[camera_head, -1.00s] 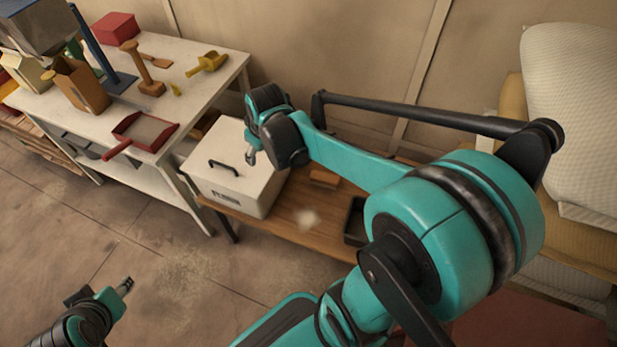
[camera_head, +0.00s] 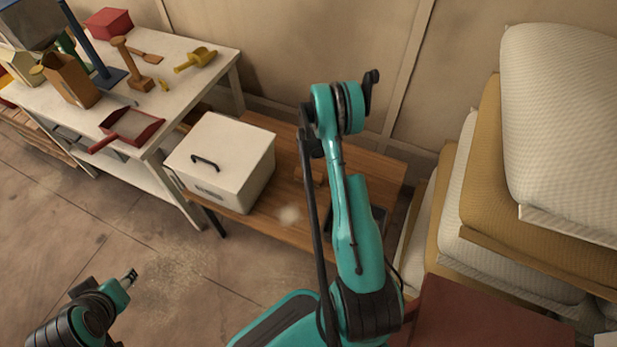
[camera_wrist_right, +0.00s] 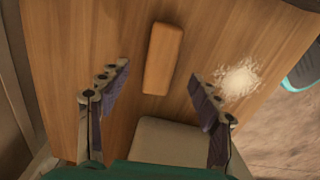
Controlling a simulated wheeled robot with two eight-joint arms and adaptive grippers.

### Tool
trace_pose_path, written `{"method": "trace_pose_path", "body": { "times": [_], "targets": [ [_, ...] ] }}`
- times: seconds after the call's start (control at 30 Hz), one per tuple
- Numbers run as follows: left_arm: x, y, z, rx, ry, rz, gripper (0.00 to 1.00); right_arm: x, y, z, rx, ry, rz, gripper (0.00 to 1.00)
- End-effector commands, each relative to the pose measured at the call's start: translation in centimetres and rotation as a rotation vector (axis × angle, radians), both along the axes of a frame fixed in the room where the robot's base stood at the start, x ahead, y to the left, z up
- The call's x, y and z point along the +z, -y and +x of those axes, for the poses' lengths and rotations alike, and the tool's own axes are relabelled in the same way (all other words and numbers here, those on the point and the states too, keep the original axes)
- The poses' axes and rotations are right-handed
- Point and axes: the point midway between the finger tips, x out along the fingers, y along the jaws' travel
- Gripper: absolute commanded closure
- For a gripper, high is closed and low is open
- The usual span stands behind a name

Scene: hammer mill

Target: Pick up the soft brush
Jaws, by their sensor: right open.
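A plain wooden block (camera_wrist_right: 163,58), which may be the back of the soft brush, lies on the wooden bench. No bristles show. In the head view this block (camera_head: 312,174) is partly behind my right arm. My right gripper (camera_wrist_right: 160,74) is open and empty, its fingers pointing at the bench on either side of the block in the wrist view. Its height above the block is hard to tell. In the head view my arm hides its fingers. My left gripper (camera_head: 130,277) hangs over the floor at lower left, too small to read.
A white lidded box (camera_head: 221,160) stands on the bench (camera_head: 270,228) left of the block. A pale powder patch (camera_wrist_right: 240,78) lies beside the block. A dark tray (camera_head: 376,218) is partly behind my arm. Stacked sacks (camera_head: 560,130) stand right; a white table (camera_head: 205,75) holds tools.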

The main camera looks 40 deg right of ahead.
Motion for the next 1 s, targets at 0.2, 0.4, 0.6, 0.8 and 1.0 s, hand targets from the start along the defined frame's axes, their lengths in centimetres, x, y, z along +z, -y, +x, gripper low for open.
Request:
{"method": "trace_pose_path", "body": {
  "times": [0.2,0.4,0.6,0.8,1.0],
  "targets": [
    [-1.3,0.0,0.0,0.000,0.000,0.000,0.60,-2.6,-0.1,0.1,0.000,0.000,0.000,0.36],
    [-2.0,0.0,0.0,0.000,0.000,0.000,0.60,-5.0,-0.5,0.4,0.000,0.000,0.000,0.36],
    [-3.0,0.0,0.0,0.000,0.000,0.000,0.60,-7.5,-0.6,0.4,-0.001,0.000,0.000,0.36],
    [-2.9,0.0,0.0,0.000,0.000,0.000,0.60,-7.3,-0.6,0.4,-0.001,0.000,0.000,0.36],
    [-2.9,0.0,0.0,0.000,0.000,0.000,0.60,-7.3,-0.6,0.4,-0.001,0.000,0.000,0.89]
  ]
}}
